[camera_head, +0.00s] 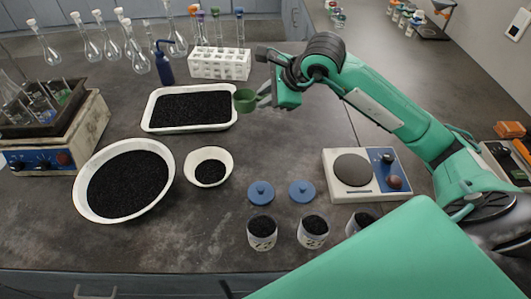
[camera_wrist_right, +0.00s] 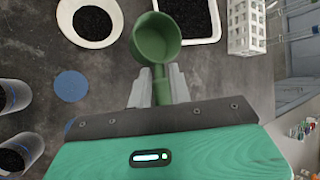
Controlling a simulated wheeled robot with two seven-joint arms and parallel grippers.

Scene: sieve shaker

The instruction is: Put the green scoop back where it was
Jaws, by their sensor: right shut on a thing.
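The green scoop (camera_head: 245,100) is held by its handle in my right gripper (camera_head: 267,97), at the right end of the white tray (camera_head: 238,113) of black granules. In the right wrist view the scoop (camera_wrist_right: 156,40) points away from the gripper (camera_wrist_right: 160,84), whose two fingers are shut on the handle. The scoop's bowl looks empty in that view and appears to be above the counter. My left gripper is not in view.
A large white bowl (camera_head: 80,180) and a small bowl (camera_head: 228,162) hold black granules. A white tube rack (camera_head: 220,65) and a blue bottle (camera_head: 163,68) stand behind. Blue lids (camera_head: 261,192), filled jars (camera_head: 262,240) and a hotplate-like device (camera_head: 335,185) are in front. Counter between is clear.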

